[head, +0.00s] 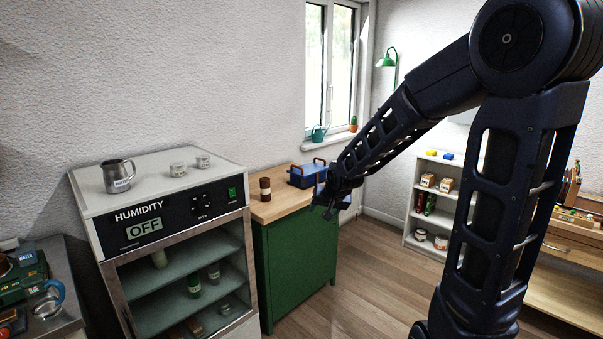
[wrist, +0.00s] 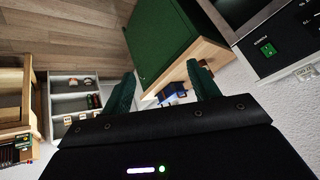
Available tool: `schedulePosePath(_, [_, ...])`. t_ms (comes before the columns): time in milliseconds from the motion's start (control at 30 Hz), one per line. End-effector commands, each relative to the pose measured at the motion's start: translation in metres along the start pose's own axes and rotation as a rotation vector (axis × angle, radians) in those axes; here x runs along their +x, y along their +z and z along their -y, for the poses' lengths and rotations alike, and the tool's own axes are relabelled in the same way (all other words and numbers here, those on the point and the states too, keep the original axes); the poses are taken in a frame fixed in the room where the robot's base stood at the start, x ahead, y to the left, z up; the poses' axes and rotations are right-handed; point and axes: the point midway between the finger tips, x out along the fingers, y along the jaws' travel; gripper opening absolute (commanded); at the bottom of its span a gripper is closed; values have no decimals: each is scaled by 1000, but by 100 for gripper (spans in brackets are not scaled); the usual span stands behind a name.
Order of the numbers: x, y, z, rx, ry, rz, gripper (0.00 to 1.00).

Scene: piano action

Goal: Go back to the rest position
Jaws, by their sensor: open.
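My gripper (head: 329,207) is at the end of my raised arm in the head view, in front of the right end of the green cabinet with the wooden top. In the wrist view my gripper (wrist: 163,90) shows two dark green fingers spread apart, with nothing between them that I can see held. Beyond the fingers lie the green cabinet (wrist: 155,35) and a blue box (wrist: 172,92). My arm crosses the right half of the head view and hides part of the room behind it.
A humidity cabinet (head: 150,240) reading OFF stands at the left, with a metal jug (head: 118,176) on top. A brown jar (head: 265,189) and the blue toolbox (head: 306,176) stand on the green cabinet (head: 300,258). A white shelf (head: 421,215) stands behind. The wooden floor (head: 350,290) is clear.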

Motion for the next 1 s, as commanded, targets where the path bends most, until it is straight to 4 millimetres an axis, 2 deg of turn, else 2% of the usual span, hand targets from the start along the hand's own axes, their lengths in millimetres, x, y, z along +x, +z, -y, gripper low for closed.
schedulePosePath(33, [-14, -1, -10, -10, 24, -2, 60])
schedulePosePath(267, [-73, 6, -58, -51, 125, 30, 60])
schedulePosePath(467, [-125, 23, -95, -70, 188, 68, 60])
schedulePosePath(800, [-208, 70, -147, -82, 233, 150, 60])
schedulePosePath(1000, [-239, 98, -165, -87, 226, 192, 60])
